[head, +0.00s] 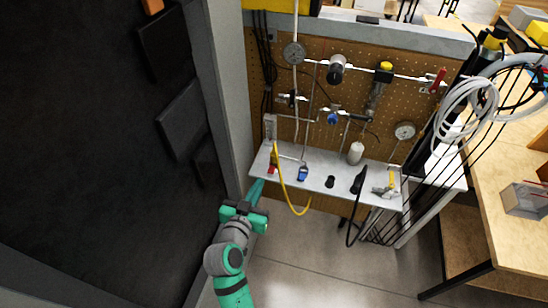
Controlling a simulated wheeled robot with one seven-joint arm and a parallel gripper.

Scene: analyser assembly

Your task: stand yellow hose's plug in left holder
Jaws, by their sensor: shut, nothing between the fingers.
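The yellow hose (284,190) runs from the left end of the shelf, over its front edge, and hangs in a loop below. Its upper end is near a small red and dark piece (273,167); the plug is too small to make out clearly. I cannot tell for sure which piece is the left holder, or whether the plug stands in one. My gripper (257,188) is shut and empty, just in front of and below the shelf's left end, left of the hose and apart from it.
The light shelf (318,181) also carries a blue piece (303,174), black pieces (358,184) and a white bottle (355,153). A pegboard (315,80) with gauges and pipes stands behind. A dark panel and grey post (225,100) confine the left. Floor in front is clear.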

